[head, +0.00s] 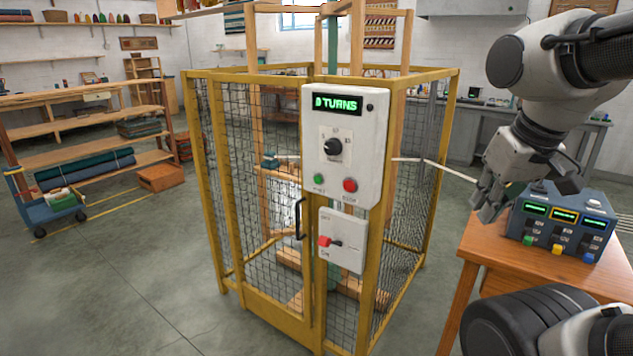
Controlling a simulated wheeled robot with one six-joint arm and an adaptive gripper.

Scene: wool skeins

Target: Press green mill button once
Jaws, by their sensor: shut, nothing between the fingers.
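A white control box (357,118) is mounted on the front of a yellow mesh cage. A small green button (318,178) sits at its lower left, with a red button (350,185) to its right. Above them are a black dial (333,146) and a green-lit display (337,103) that seems to read "0 TURNS". My gripper (480,207) is shut and empty, to the right of the cage. In the picture it is beside the left end of a blue-grey console and well apart from the green button.
The yellow cage (311,260) has a black handle (299,219) and a lower white switch box (343,257) with a red lever. The blue-grey console (518,226), with three lit displays and coloured buttons, stands on a wooden table (487,244).

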